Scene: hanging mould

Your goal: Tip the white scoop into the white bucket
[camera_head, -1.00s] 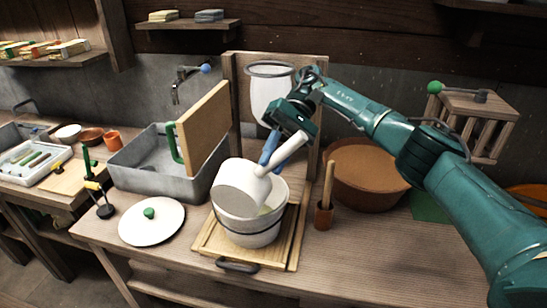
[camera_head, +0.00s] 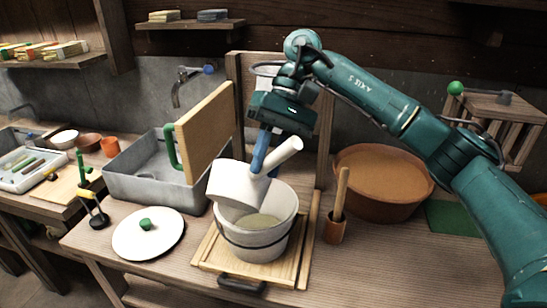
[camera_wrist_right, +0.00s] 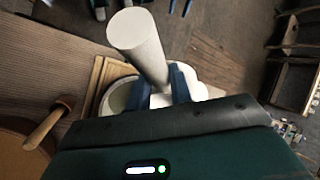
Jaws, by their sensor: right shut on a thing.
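The white scoop (camera_head: 236,187) hangs over the left part of the white bucket (camera_head: 252,240) in the head view, its cup tilted and its handle pointing up to the right. The bucket stands upright on a wooden board, with a pale greyish mass inside. My right gripper (camera_head: 261,155) is shut on the scoop near the base of its handle, above the bucket. In the right wrist view, the scoop handle (camera_wrist_right: 140,42) rises between the blue fingers (camera_wrist_right: 174,84), and part of the bucket (camera_wrist_right: 117,97) shows behind. The scoop's mouth is hidden. My left gripper is not in view.
A white lid (camera_head: 148,236) with a green knob lies left of the bucket. A grey basin (camera_head: 150,178) and an upright wooden panel (camera_head: 205,132) stand behind it. A brown tub (camera_head: 385,168) and a pestle in a cup (camera_head: 335,229) stand to the right.

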